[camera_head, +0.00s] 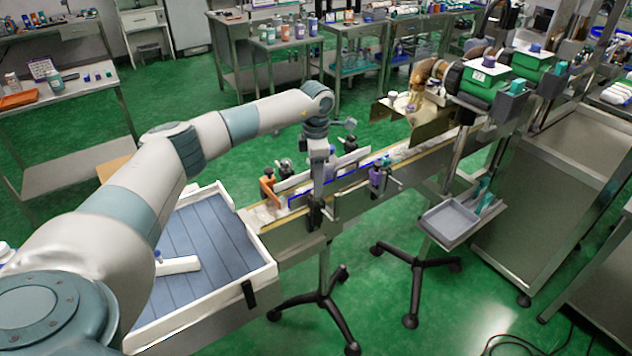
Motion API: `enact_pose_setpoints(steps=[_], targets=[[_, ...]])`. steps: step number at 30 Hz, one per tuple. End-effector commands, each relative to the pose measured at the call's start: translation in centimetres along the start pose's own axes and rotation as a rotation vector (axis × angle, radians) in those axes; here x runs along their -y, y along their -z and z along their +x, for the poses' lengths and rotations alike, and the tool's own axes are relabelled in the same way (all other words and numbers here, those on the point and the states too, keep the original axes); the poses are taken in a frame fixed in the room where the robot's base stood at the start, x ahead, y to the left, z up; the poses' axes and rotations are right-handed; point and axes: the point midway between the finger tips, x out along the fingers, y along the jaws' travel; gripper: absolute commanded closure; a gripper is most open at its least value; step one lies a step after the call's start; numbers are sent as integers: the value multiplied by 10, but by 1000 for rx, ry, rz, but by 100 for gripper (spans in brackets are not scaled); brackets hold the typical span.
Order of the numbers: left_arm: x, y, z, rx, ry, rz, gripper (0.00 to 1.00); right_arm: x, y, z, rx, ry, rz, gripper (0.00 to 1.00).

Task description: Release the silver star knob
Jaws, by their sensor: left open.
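My left arm reaches in from the left, and its gripper (317,212) points down at the near side of the conveyor (350,187). The jaws are open, with the fingertips beside the near rail. I cannot clearly make out the silver star knob; it is small or hidden at the gripper. Several small clamps and knobs sit along the rails, among them a dark one (285,168) on the far side and a purple one (376,177) on the near side. My right gripper is not in view.
A white-rimmed tray with a blue slatted floor (222,235) adjoins the conveyor's left end. Black-footed stands (325,308) hold up the conveyor. Benches with bottles stand behind. Green floor lies open in front.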

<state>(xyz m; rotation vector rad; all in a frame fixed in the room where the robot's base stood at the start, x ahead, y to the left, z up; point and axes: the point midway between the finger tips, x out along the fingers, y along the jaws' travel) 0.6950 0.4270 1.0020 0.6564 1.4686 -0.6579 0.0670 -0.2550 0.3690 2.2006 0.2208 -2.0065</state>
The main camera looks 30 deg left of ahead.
Motion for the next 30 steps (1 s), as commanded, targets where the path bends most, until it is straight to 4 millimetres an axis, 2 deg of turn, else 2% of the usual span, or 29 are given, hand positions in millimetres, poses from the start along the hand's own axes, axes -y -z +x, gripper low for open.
enact_pose_setpoints(steps=[3,9,19,20,24,25,30], targets=[[0,0,14,-2,1,-1,53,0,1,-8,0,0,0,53],[0,0,28,-1,0,0,53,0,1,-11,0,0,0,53],[0,0,31,-1,0,0,53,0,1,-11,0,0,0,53],[0,0,31,-1,0,0,58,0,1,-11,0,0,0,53],[0,0,31,-1,0,0,91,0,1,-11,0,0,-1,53],[0,0,31,-1,0,0,94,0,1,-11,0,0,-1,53],[0,0,31,-1,-1,-3,94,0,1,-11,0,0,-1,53]])
